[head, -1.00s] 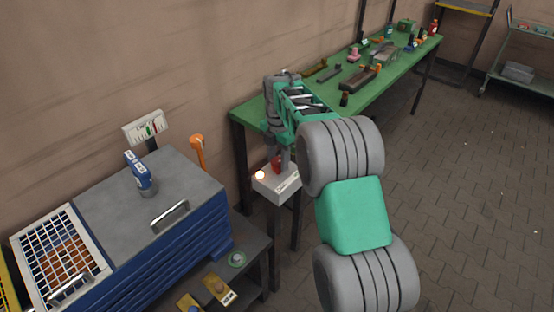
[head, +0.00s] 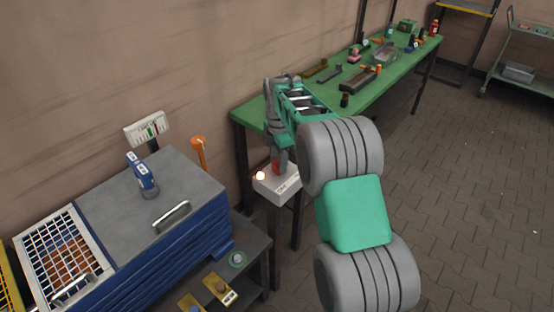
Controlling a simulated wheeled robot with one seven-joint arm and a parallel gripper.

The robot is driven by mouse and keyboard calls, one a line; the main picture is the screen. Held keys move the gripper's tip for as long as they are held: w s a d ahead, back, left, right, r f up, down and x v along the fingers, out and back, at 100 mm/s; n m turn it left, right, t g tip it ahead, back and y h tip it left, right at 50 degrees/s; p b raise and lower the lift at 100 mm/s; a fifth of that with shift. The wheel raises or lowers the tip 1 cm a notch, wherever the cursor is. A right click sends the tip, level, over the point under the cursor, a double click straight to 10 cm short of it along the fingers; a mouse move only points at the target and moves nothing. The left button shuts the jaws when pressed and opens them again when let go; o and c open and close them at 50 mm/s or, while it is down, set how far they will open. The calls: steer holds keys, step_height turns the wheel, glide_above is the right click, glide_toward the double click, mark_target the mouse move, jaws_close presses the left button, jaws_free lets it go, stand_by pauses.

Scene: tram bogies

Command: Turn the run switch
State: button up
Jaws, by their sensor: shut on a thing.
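The run switch is a red knob (head: 275,167) on top of a small light-grey control box (head: 283,189) that stands on a post beside the green bench. A lit pale-orange lamp (head: 260,175) sits on the left of the same box. My gripper (head: 278,164) points down from above and is shut on the red knob. Its fingers and wrist hide part of the knob, so I cannot read the knob's exact angle.
A blue cabinet (head: 190,248) with a grey top stands at the left, with a blue bottle (head: 140,172) on it. An orange-topped post (head: 199,152) rises behind it. The green bench (head: 321,92) holds several tools and parts. The paved floor at the right is clear.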

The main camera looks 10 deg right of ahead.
steer(key=m+p, duration=0.1)
steer(key=m, duration=0.5)
steer(key=shift+s+d+m, duration=0.1)
steer(key=shift+m, duration=0.2)
steer(key=m, duration=0.6)
steer(key=shift+f+p, duration=0.2)
steer(key=shift+p, duration=0.1)
steer(key=shift+s, duration=0.1)
steer(key=o, duration=1.2)
steer(key=shift+r, duration=0.1)
steer(key=shift+o, duration=0.8)
steer(key=shift+r, duration=0.1)
steer(key=shift+r, duration=0.35)
step_height(320, 180, up, 7)
steer(key=shift+r+b, duration=0.1)
steer(key=shift+b, duration=0.25)
